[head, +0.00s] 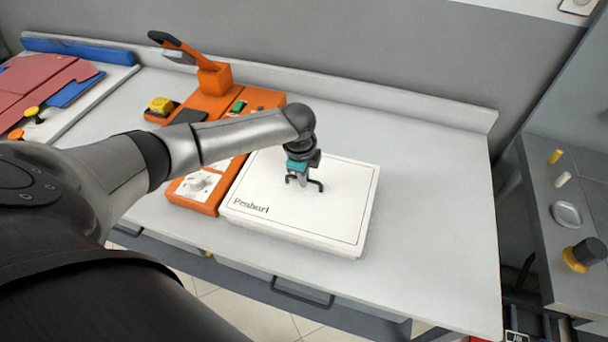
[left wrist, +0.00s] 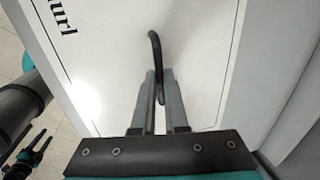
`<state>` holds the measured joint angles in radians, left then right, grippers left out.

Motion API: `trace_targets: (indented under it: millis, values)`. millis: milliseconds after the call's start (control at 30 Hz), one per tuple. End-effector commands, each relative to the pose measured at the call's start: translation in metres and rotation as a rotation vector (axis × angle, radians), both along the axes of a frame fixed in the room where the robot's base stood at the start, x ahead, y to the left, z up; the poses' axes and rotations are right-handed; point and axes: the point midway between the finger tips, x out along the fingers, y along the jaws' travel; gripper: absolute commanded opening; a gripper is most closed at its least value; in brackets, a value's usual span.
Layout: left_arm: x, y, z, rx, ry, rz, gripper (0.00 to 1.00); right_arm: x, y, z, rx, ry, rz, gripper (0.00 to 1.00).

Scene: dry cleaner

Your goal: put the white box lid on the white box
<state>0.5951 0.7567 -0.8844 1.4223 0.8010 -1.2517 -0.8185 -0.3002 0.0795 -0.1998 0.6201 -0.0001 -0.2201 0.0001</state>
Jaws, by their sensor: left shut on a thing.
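The white box lid (head: 325,195) is a flat white panel with a thin dark border, printed lettering and a black handle (head: 317,185). It lies flat over the white box (head: 290,238), whose pale side shows as a thin band along the front. I cannot tell whether the lid is fully seated. My left gripper (head: 303,180) points down at the lid's middle, shut on the handle. The left wrist view shows the handle (left wrist: 155,50) between its fingers. A small dark and teal part at that view's lower left may be my right gripper; its jaws are unclear.
An orange device (head: 205,192) with knobs stands directly left of the box. A blue and red board (head: 50,85) lies at the far left. The light counter (head: 430,200) is clear to the right. A grey side unit (head: 570,220) with small items stands at the right.

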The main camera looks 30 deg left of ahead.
Motion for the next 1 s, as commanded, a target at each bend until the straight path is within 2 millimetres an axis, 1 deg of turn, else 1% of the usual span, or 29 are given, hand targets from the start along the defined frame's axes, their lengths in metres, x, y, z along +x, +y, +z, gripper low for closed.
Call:
trace_targets:
  millis: [33, 300, 333, 567, 667, 767, 867, 1000]
  values:
    - [0.0, 0.0, 0.0, -0.001, 0.0, 0.0, 0.13, 0.0, 0.0, 0.0, 0.0, 0.0, 0.0, 0.5]
    - [0.0, 0.0, 0.0, -0.001, 0.0, 0.0, 0.44, 0.0, 0.0, 0.0, 0.0, 0.0, 0.0, 0.5]
    - [0.0, 0.0, 0.0, -0.001, 0.0, 0.0, 0.46, 0.0, 0.0, 0.0, 0.0, 0.0, 0.0, 0.5]
    - [0.0, 0.0, 0.0, 0.0, 0.0, 0.0, 0.46, 0.0, 0.0, 0.0, 0.0, 0.0, 0.0, 0.5]
    - [0.0, 0.0, 0.004, -0.001, -0.001, 0.0, 0.46, 0.0, 0.0, 0.001, 0.0, 0.0, 0.0, 0.5]
    - [-0.002, -0.001, 0.013, -0.001, -0.002, 0.0, 0.46, 0.0, 0.0, 0.003, 0.0, 0.0, 0.0, 0.5]
    - [-0.005, -0.001, 0.029, 0.001, -0.004, -0.003, 0.46, 0.0, 0.0, 0.005, 0.0, 0.0, 0.0, 0.5]
    - [-0.01, -0.003, 0.058, 0.0, -0.005, -0.003, 0.46, 0.0, 0.0, 0.008, 0.0, 0.0, 0.0, 0.5]
